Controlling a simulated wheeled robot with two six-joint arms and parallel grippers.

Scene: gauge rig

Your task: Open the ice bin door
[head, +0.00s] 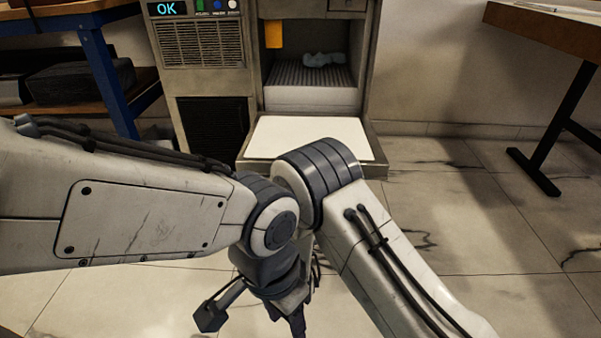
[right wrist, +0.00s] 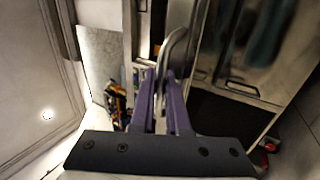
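The ice machine (head: 207,85) stands at the top middle of the head view with a lit "OK" display. Its bin opening is uncovered, and ribbed grey flooring with a pale lump (head: 323,59) shows inside. The ice bin door (head: 310,136) lies folded down and out in front, its pale inner face up; my arm covers its lower edge.
A blue-framed bench (head: 105,75) stands at the left and a wooden table (head: 550,28) with a dark leg at the right. An orange tag (head: 273,34) hangs in the bin opening. Tiled floor is clear to the right of the machine.

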